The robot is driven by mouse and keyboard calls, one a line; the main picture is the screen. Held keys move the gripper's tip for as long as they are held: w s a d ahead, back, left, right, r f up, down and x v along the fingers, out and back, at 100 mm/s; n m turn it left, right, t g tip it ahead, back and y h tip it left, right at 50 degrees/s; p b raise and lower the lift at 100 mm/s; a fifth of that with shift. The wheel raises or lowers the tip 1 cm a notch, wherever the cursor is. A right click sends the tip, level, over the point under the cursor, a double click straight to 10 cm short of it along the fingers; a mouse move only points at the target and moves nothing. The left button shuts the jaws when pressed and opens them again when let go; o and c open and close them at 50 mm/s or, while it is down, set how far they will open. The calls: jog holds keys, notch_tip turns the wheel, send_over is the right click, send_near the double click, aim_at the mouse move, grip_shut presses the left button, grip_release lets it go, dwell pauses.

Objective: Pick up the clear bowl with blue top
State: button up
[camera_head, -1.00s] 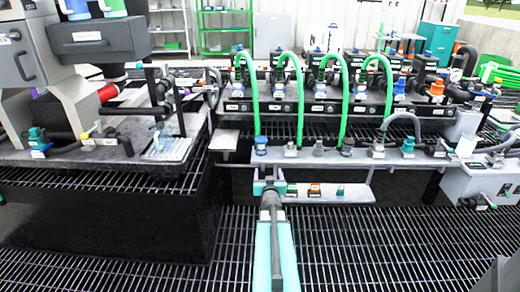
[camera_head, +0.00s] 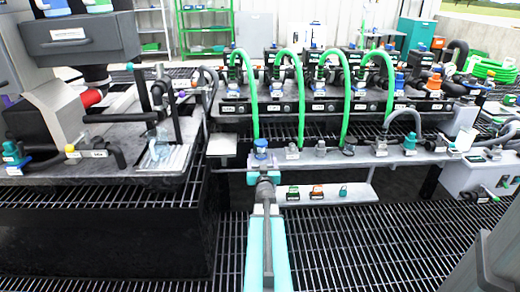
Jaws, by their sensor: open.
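The likely clear bowl with blue top (camera_head: 261,153) stands upright at the left end of the long grey shelf in the head view. Its blue cap shows clearly; the body below is small and partly blends with the shelf. My gripper (camera_head: 263,175) is just below and in front of it in the picture, at the end of my teal arm. The gripper is open and seems to hold nothing. It overlaps the shelf's front edge in view, and I cannot tell whether it touches the bowl.
Several small fittings stand along the same grey shelf (camera_head: 400,158) to the right. Green hoses (camera_head: 300,100) arch behind it. A lower ledge (camera_head: 352,194) holds small coloured parts. A bench (camera_head: 60,172) with a dark machine (camera_head: 85,40) stands at left. Grating floor is open in front.

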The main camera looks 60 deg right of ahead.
aim_at(261, 146)
jog(key=shift+d, duration=0.15)
jog(key=shift+b+x, duration=0.85)
jog(key=shift+x, duration=3.35)
jog(key=shift+b+x, duration=0.55)
jog(key=shift+x, duration=0.7)
jog(key=shift+b+x, duration=0.4)
jog(key=shift+x, duration=1)
jog(key=shift+s+d+f, duration=0.1)
jog(key=shift+s, duration=0.05)
jog(key=shift+c, duration=0.2)
